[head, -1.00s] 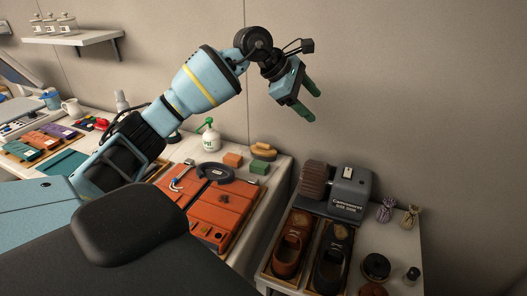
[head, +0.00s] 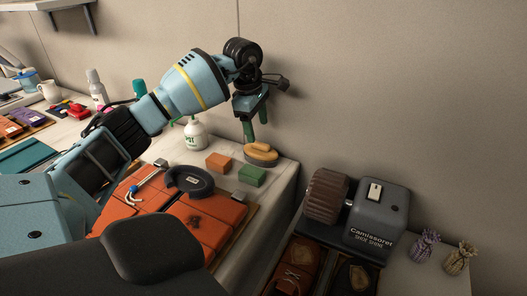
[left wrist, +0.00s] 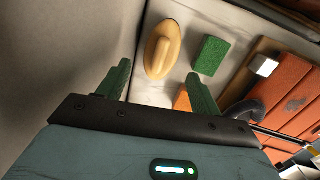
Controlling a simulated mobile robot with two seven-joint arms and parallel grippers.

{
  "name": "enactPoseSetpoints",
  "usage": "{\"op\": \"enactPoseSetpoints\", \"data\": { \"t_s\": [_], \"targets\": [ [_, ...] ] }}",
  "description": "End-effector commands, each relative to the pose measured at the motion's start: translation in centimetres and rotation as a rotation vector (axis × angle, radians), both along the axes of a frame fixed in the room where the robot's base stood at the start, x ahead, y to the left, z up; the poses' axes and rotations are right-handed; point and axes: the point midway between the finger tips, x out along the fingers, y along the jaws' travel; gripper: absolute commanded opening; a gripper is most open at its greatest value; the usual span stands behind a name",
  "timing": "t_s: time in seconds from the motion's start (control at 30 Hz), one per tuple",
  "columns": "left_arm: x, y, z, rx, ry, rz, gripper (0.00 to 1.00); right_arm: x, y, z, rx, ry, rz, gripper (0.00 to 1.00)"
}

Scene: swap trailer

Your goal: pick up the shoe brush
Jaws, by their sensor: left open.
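The shoe brush (head: 261,154) has a tan wooden oval body with a raised grip. It lies on the light counter (head: 283,182) near its back right corner, close to the wall. In the left wrist view the brush (left wrist: 162,49) lies just beyond the fingertips, roughly between their lines. My left gripper (head: 257,134) points down above the brush, with its green fingers apart and nothing between them. The gripper also shows in the left wrist view (left wrist: 159,80). My right gripper is not in view.
A green sponge block (head: 252,175) and an orange block (head: 219,163) lie beside the brush. A white spray bottle (head: 195,134) stands to the left. An orange case (head: 210,221) with a dark curved piece lies in front. A grey shoe-shine machine (head: 378,214) stands at right.

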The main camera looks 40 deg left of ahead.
Motion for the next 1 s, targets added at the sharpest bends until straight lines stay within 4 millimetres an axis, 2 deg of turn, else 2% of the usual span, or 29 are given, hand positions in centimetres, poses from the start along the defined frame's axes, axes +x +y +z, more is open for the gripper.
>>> {"op": "enactPoseSetpoints", "data": {
  "t_s": [0.3,0.47,0.8,1.0],
  "targets": [
    [0.3,-0.1,-2.3,0.0,0.001,0.0,0.65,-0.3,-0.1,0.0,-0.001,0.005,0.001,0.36],
    [0.4,-0.1,-2.6,-0.001,-0.001,0.0,0.65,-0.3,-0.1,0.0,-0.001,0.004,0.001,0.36],
    [0.7,-0.3,-6.8,-0.001,0.001,-0.001,0.65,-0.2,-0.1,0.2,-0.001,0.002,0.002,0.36],
    [0.9,-0.3,-7.6,0.0,-0.001,-0.001,0.65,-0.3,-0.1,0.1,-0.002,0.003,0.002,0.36]
  ]
}}
